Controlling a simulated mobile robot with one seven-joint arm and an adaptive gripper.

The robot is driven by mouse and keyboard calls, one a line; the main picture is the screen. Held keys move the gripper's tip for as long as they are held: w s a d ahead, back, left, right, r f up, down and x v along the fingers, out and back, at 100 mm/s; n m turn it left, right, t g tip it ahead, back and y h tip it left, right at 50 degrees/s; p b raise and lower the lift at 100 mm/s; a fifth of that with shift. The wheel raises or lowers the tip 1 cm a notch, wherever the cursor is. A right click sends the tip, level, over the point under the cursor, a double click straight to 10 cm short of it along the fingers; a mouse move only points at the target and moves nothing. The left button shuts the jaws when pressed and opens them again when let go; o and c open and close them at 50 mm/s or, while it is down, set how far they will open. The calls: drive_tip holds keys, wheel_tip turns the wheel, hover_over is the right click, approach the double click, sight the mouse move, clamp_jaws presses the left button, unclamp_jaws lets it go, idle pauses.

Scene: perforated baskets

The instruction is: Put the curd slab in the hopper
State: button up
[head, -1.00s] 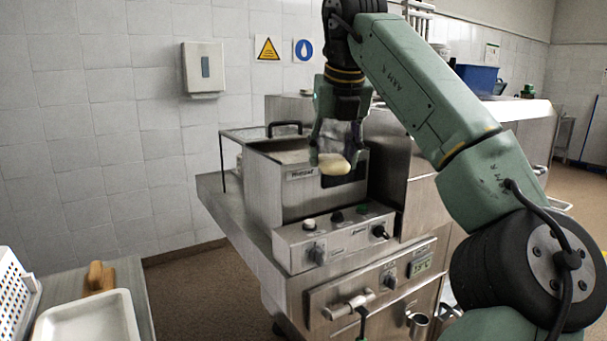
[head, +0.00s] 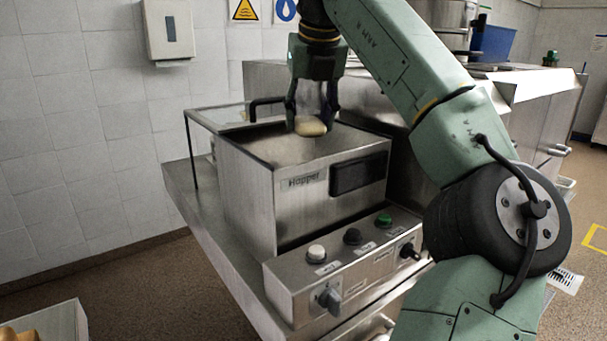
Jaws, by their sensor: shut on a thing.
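The hopper (head: 250,197) is a steel box with an open top and a label reading "Hopper" on its front. My gripper (head: 311,118) points down over the hopper's opening, toward its right side. It is shut on the curd slab (head: 310,127), a pale yellow, rounded piece between the fingertips. The slab shows against the hopper's opening; its exact height over the rim is hard to tell.
A control panel (head: 345,262) with knobs and buttons projects below the hopper's front. A clear lid (head: 220,117) with a dark handle stands open at the hopper's back left. A steel counter (head: 540,110) lies behind at right. A tray edge (head: 62,325) shows at lower left.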

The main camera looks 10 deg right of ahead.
sight(316, 125)
wheel_tip(316, 125, down, 10)
drive_tip(key=shift+r+p, duration=0.1)
drive_tip(key=shift+p, duration=0.3)
drive_tip(key=o, duration=1.4)
drive_tip(key=b+v, duration=0.2)
drive_tip(key=v, duration=1)
drive_tip(key=shift+s, duration=0.15)
